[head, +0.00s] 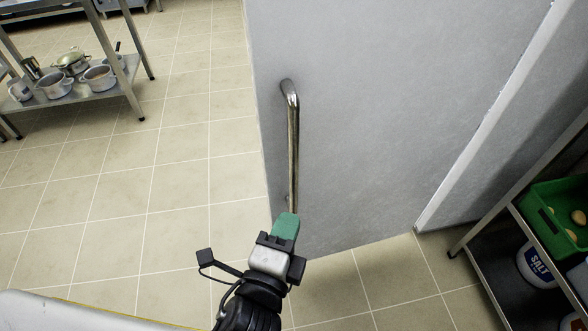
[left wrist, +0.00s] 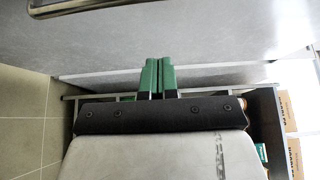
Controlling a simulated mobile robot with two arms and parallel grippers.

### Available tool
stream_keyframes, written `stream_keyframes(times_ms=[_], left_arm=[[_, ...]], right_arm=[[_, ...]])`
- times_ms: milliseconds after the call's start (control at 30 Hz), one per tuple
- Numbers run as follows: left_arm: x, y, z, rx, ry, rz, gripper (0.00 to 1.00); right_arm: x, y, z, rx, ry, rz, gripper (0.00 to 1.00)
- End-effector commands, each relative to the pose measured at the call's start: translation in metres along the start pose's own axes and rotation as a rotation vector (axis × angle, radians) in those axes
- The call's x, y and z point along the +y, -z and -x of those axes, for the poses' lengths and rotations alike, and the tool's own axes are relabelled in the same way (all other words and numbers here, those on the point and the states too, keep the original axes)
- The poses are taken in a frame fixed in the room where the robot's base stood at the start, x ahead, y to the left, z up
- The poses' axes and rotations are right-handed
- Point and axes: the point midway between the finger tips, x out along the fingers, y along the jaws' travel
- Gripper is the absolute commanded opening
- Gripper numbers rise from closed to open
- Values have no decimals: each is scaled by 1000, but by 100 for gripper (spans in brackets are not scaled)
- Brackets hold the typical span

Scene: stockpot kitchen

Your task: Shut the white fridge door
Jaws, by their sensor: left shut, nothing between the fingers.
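The fridge door (head: 360,120) is a large pale grey-white panel that stands open across the middle of the head view. A long metal handle (head: 293,145) runs down near its left edge. My left gripper (head: 286,225) is at the lower end of the handle, its green fingers shut with nothing between them. In the left wrist view the shut fingers (left wrist: 157,75) point at the door panel (left wrist: 180,35), and part of the handle (left wrist: 90,5) crosses the top left. I cannot tell whether the fingers touch the door. My right gripper is out of view.
A steel shelf (head: 95,90) with several pots stands at the upper left. At the right, a rack holds a green crate (head: 560,215) and a white salt tub (head: 535,268). Cardboard boxes (left wrist: 285,110) show in the left wrist view. The tiled floor (head: 150,190) left of the door is clear.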

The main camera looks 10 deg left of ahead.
Motion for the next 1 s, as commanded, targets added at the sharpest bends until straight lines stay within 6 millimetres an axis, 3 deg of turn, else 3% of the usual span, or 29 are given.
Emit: stream_keyframes(times_ms=[133,500,700,1000], left_arm=[[-3,0,-25,1,4,0,0],[-2,-5,-98,0,0,-2,0],[0,-23,-115,2,-2,1,0],[1,-28,-119,2,-2,4,0]], right_arm=[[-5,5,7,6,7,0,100],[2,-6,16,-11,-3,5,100],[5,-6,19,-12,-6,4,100],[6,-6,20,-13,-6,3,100]])
